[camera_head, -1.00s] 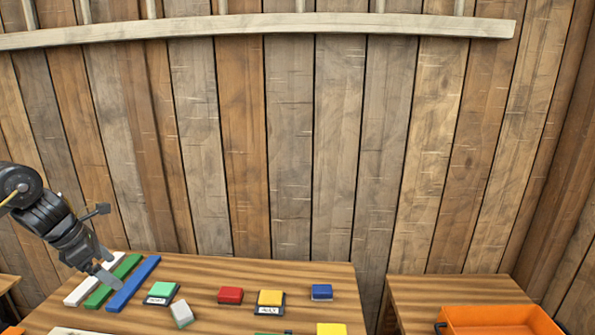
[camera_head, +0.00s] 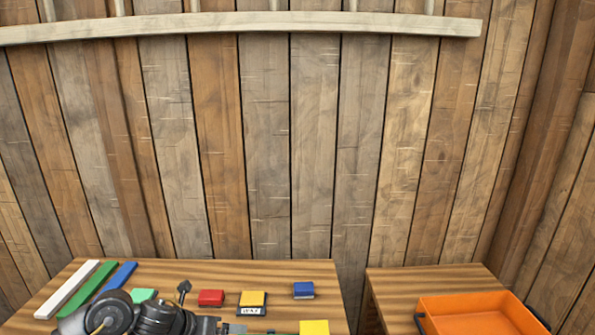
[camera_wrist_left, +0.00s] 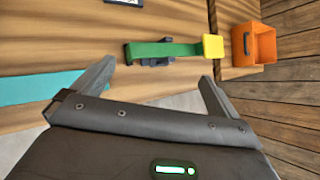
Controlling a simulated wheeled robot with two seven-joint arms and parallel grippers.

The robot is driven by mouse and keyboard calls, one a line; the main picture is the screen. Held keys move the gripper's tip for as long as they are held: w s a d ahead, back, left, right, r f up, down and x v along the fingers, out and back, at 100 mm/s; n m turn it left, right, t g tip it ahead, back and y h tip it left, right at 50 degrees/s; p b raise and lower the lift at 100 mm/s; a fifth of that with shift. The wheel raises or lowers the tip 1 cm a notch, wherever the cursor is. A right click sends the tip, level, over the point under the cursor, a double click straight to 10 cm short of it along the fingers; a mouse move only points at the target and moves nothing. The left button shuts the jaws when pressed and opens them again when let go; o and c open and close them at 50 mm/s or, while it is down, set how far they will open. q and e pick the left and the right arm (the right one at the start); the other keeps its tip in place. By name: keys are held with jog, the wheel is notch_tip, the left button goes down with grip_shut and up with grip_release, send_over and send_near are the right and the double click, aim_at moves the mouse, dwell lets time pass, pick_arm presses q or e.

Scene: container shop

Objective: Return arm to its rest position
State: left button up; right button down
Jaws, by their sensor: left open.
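My left arm (camera_head: 150,315) reaches in low across the front of the table in the head view; its fingers are not clear there. In the left wrist view my left gripper (camera_wrist_left: 155,85) is open and empty, its two fingers wide apart over the table. Ahead of the fingers lies a green strip (camera_wrist_left: 160,50) on a dark holder, with a yellow block (camera_wrist_left: 213,46) at its right end. My right gripper is not in view.
White (camera_head: 68,290), green (camera_head: 93,290) and blue (camera_head: 118,275) bars lie at the table's left. Red (camera_head: 211,297), yellow (camera_head: 253,298) and blue (camera_head: 303,290) blocks sit along it. An orange bin (camera_head: 470,310) stands on the right table (camera_head: 390,285).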

pick_arm(q)
jog(key=s+d+f+n+t, duration=0.35)
jog(key=s+d+n, duration=0.5)
jog(key=n, duration=0.65)
jog(key=s+a+f+n+g+y, duration=0.25)
jog(key=s+a+n, duration=0.25)
jog(key=s+n, duration=0.3)
jog(key=s+a+f+n+g+y, duration=0.1)
jog(key=s+a+f+n+g, duration=0.2)
jog(key=s+n, duration=0.5)
jog(key=s+a+f+n+g+y, duration=0.1)
jog(key=s+a+f+n+y, duration=0.15)
jog(key=s+a+n, duration=0.55)
jog(key=s+d+f+m+g+b, duration=0.2)
jog(key=f+b, duration=0.8)
jog(key=f, duration=2.5)
jog(key=s+a+f+b, duration=0.2)
jog(key=s+f+b, duration=0.1)
jog(key=s+f, duration=0.5)
jog(key=s+a+f+m+b, duration=0.1)
jog(key=s+a+f+b, duration=0.1)
jog(key=s+f, duration=0.7)
notch_tip(320, 180, down, 6)
jog(key=shift+s+r+b, duration=0.1)
jog(key=shift+s+b, duration=0.1)
jog(key=shift+b, duration=0.6)
